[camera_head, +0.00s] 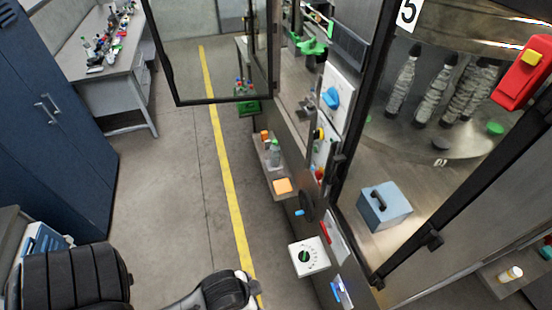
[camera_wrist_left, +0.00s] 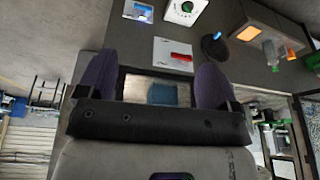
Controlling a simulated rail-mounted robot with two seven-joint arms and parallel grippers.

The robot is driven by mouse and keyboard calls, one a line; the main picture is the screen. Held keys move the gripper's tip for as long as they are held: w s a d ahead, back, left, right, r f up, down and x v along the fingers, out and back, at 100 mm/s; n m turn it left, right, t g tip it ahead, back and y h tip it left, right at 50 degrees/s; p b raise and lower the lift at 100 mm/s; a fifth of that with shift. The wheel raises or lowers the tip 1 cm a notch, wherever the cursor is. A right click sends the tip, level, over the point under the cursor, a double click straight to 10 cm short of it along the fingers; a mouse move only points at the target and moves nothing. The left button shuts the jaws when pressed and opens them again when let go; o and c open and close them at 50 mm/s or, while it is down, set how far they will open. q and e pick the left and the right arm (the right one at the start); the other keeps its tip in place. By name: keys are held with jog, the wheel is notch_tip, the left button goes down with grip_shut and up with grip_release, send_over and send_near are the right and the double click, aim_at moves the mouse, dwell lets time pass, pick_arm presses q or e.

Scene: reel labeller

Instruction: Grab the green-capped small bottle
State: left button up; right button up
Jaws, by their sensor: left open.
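A small clear bottle (camera_head: 275,154) stands on a narrow ledge on the machine's side, at the middle of the head view. In the left wrist view the bottle (camera_wrist_left: 270,50) appears upside down at the upper right, with a green cap (camera_wrist_left: 274,68). My left gripper (camera_wrist_left: 153,85) has its two purple fingers spread wide with nothing held between them. The bottle is outside the fingers, off to their right in that view. My left arm shows at the bottom of the head view, but its fingers are not clear there. My right gripper is not in view.
The ledge (camera_head: 260,162) also holds orange items, one (camera_head: 282,186) near its front end. A white dial box (camera_head: 308,257) juts from the machine nearby. An open framed door (camera_head: 222,101) stands beyond. The floor with the yellow line (camera_head: 222,160) is clear.

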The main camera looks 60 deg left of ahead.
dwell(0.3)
pick_arm(q)
jog(key=c, duration=0.4)
jog(key=shift+c, duration=0.2)
jog(key=shift+a, duration=0.15)
